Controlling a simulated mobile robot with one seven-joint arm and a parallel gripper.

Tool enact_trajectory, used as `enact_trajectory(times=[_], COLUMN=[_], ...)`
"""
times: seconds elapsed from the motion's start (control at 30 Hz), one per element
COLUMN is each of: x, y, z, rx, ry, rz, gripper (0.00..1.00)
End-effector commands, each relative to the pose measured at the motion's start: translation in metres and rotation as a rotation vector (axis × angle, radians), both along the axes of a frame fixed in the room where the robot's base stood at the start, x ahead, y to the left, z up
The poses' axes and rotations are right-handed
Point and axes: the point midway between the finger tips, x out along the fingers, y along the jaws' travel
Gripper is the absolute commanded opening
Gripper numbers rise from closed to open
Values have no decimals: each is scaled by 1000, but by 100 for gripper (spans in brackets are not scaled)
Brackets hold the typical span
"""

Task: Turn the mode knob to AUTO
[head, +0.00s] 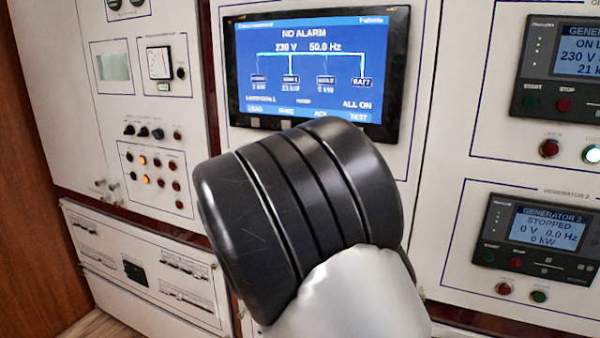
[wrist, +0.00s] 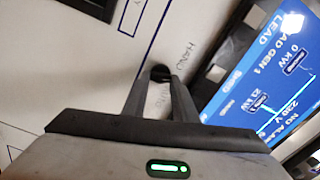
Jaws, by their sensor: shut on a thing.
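The mode knob (wrist: 161,72) is a small black round knob on the white panel in the wrist view. My gripper (wrist: 160,84) has one finger on each side of it and is shut on it. A printed word that reads like HAND (wrist: 186,58) stands beside the knob. Other lettering close to the fingers is partly covered, and I cannot read AUTO. The knob's pointer direction cannot be made out. In the head view my own arm hides the gripper and the knob.
A blue display (head: 314,62) reading NO ALARM is just above my arm; it also shows close to the right finger in the wrist view (wrist: 272,85). Generator panels (head: 535,240) stand to the right. Small knobs and lamps (head: 150,158) are at left.

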Motion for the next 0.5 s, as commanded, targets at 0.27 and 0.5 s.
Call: enact_trajectory(times=[0.27, 0.5], x=[0, 0], y=[-1, -1], z=[-8, -8], rx=[252, 466], ry=[-94, -171], rz=[-1, 1], gripper=[3, 3])
